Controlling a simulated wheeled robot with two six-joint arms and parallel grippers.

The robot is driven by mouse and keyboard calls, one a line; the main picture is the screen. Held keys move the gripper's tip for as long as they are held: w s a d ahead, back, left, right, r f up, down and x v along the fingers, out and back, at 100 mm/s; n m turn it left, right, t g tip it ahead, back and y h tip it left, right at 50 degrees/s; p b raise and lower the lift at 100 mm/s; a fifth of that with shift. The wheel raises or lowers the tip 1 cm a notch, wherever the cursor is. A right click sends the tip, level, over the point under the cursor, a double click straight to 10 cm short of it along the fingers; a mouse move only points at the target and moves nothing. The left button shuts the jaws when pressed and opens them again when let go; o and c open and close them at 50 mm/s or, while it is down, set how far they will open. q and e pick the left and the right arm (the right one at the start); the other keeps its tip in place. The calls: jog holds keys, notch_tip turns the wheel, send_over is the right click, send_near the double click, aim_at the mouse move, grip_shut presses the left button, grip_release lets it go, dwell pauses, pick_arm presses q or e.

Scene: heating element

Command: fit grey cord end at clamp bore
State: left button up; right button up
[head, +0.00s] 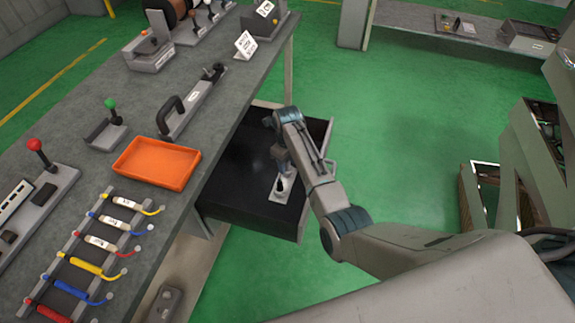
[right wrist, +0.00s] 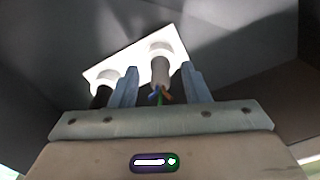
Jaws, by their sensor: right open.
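My right gripper (head: 281,163) reaches down into the open drawer (head: 228,176), over a small pale plate (head: 284,190). In the right wrist view the white plate (right wrist: 128,62) carries two round white collars. A grey cord end (right wrist: 160,74) with blue, green and orange wire tips shows in front of the right collar (right wrist: 160,48). A black cylinder (right wrist: 101,97) shows at the left collar (right wrist: 106,77). The open fingers of my right gripper (right wrist: 160,68) stand on either side of the grey cord end, with gaps visible. I cannot tell how deep the cord sits in the collar. My left gripper is not in view.
The grey workbench (head: 85,173) beside the drawer holds an orange tray (head: 157,163), a rack with several coloured cords (head: 92,265) and fixtures. The drawer walls surround my right gripper. Green floor (head: 400,130) is clear to the right.

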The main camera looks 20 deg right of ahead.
grip_shut()
